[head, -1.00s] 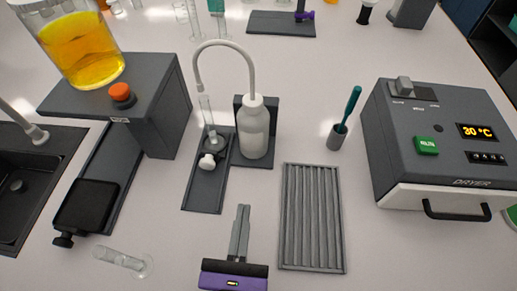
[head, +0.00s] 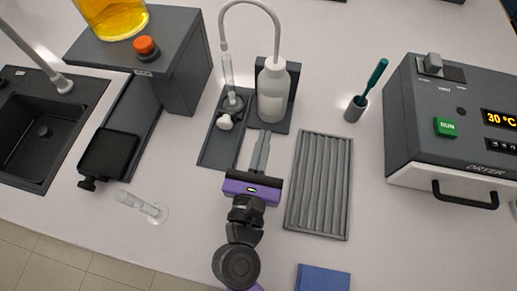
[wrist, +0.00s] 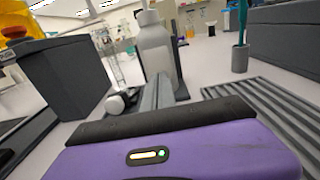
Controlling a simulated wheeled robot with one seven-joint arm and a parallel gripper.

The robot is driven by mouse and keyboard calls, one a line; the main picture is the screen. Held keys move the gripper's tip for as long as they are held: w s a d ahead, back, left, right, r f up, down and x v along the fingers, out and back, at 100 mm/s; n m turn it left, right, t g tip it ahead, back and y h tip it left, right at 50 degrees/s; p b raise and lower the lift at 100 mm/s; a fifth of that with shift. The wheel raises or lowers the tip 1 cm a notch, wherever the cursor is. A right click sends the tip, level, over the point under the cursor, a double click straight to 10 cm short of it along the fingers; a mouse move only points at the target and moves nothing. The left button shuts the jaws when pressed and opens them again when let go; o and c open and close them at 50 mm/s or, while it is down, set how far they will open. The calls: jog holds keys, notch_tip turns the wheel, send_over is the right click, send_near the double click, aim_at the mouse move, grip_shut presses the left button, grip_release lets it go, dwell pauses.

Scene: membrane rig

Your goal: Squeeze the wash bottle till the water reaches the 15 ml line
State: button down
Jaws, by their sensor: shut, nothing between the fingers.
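The white wash bottle (head: 272,92) stands upright in a dark holder, its bent spout arching left over a clear glass tube (head: 228,72). The tube stands on a dark tray (head: 216,152) with a white knob (head: 225,122) at its foot. My gripper (head: 264,135) is shut and empty, its fingertips pointing at the bottle's base from the front. In the wrist view the bottle (wrist: 155,50) stands just beyond the fingers (wrist: 160,85). I cannot make out the water level or the 15 ml line.
A ribbed grey rack (head: 318,185) lies to the right of my gripper, and a teal-handled tool stands in a cup (head: 355,108). The dryer (head: 450,130) is at the right. A clear glass cylinder (head: 140,204) lies at the left front, near the sink (head: 45,130).

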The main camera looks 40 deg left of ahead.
aim_at(271, 109)
jog(key=x, duration=0.5)
jog(key=shift+w+a+p, duration=0.2)
jog(key=shift+w+p, duration=0.05)
jog(key=shift+p, duration=0.1)
